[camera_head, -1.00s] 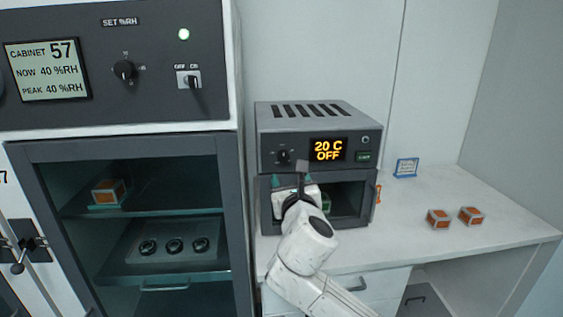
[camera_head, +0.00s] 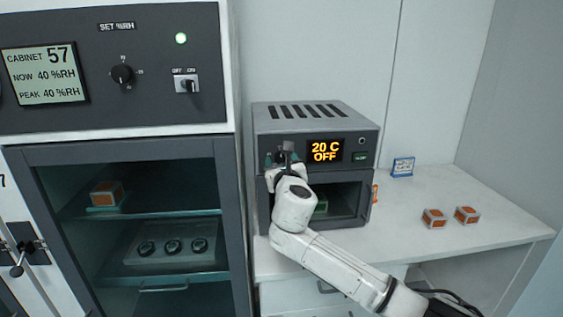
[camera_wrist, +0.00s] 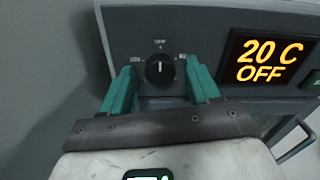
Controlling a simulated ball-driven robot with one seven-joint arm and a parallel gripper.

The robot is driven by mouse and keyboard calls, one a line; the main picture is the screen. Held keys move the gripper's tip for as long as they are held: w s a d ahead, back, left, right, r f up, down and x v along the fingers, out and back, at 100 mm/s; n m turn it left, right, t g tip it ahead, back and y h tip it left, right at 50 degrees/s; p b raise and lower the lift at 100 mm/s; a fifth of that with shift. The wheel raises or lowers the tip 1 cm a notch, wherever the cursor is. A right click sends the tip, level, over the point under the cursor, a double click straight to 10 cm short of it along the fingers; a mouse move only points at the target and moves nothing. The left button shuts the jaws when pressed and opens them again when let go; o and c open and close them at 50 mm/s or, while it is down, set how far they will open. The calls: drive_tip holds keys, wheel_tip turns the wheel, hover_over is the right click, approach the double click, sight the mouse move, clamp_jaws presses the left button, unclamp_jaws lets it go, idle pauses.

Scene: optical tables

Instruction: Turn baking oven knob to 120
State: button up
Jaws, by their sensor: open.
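The baking oven (camera_head: 262,122) is a dark grey box on the white counter. Its display (camera_head: 325,150) reads 20 C and OFF; the display also shows in the wrist view (camera_wrist: 268,62). The black oven knob (camera_wrist: 160,70) has a white pointer line that points up, with small labels around it too small to read. My gripper (camera_wrist: 161,82) is open, with one teal finger on each side of the knob; I cannot tell whether they touch it. In the head view my gripper (camera_head: 283,160) hides the knob.
A green button (camera_head: 360,157) sits right of the display. A humidity cabinet (camera_head: 228,200) stands at the left. Two orange-sided boxes (camera_head: 434,218) (camera_head: 467,215) and a small blue-framed sign (camera_head: 402,167) are on the counter (camera_head: 420,195) at the right. The oven window shows something green inside.

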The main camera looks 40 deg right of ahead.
drive_tip(key=shift+c, duration=0.3)
drive_tip(key=c, duration=1)
